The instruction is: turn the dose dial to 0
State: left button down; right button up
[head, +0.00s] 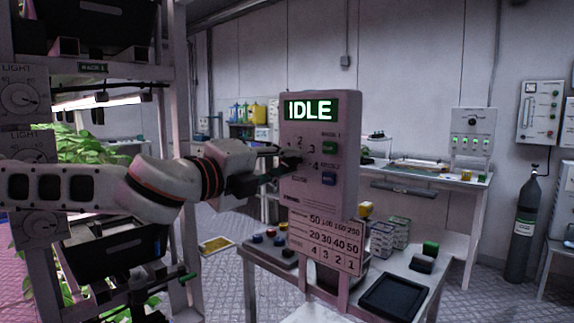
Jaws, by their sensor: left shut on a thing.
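The dose dial (293,160) is a dark knob on the front of a grey upright control box (322,200). The numbers 2, 3 and 4 show around its right side; the marks on its left are hidden behind my gripper. My left gripper (283,161) reaches in from the left and is shut on the dose dial. I cannot tell where the dial points. The box's screen (309,109) reads IDLE in white on green. My right gripper is not in view.
A number chart (335,246) hangs below the box. The table under it holds a black tray (393,298), small crates (383,240) and coloured pieces. A plant rack (182,130) stands close on the left. A gas cylinder (525,230) stands at the right.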

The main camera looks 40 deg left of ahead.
pick_arm(q)
jog(key=n, duration=0.2)
jog(key=shift+f+n, duration=0.1)
jog(key=shift+n, duration=0.2)
jog(key=shift+n+b, duration=0.3)
jog(key=shift+n, duration=1.2)
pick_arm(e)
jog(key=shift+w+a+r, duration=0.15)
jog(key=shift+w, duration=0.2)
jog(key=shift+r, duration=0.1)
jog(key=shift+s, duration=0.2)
pick_arm(q)
jog(key=c, duration=1.8)
grip_release()
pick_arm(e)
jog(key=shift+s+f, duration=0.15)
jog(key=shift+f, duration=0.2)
